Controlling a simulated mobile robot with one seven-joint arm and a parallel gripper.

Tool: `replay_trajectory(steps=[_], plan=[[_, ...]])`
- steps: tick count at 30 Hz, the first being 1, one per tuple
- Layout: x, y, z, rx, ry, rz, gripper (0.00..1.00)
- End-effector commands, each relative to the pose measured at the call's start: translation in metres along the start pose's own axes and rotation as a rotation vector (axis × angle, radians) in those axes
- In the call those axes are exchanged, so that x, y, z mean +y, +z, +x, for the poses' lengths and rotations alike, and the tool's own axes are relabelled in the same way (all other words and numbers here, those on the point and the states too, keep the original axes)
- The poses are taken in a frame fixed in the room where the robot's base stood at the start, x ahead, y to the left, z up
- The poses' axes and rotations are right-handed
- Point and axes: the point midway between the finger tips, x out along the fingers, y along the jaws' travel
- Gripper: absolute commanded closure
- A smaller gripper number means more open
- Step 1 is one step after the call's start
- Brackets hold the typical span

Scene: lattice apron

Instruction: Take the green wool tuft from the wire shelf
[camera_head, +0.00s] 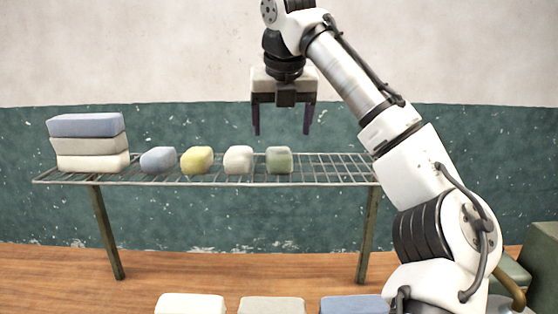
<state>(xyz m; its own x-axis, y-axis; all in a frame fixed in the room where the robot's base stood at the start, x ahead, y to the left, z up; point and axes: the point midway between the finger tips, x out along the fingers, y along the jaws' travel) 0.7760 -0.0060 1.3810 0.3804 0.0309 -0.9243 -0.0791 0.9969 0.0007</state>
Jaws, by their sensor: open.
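The green wool tuft (279,160) is a small, rounded, pale green block. It sits on the wire shelf (335,172), at the right end of a row of tufts. My gripper (281,131) is open and empty, with its two dark fingers pointing down. In the picture it appears above the green tuft, with a gap between the fingertips and the tuft's top. How far it is in depth from the tuft I cannot tell.
To the left of the green tuft sit a cream tuft (239,159), a yellow tuft (197,160) and a blue tuft (158,160). A stack of folded blocks (88,143) stands at the shelf's left end. The shelf's right part is bare. More blocks (272,305) show at the bottom edge.

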Motion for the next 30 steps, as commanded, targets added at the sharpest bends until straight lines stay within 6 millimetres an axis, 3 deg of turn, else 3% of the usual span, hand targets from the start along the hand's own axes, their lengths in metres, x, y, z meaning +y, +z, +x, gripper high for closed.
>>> replay_trajectory(steps=[3,11,19,27,30], plan=[[0.000,0.000,0.017,0.001,0.002,-0.002,0.24],[0.001,0.002,0.033,0.000,-0.001,-0.001,0.24],[0.002,0.003,0.070,-0.001,-0.001,0.000,0.24],[0.003,0.002,0.076,-0.001,0.000,0.000,0.24],[0.003,0.002,0.076,-0.001,0.000,0.000,0.34]])
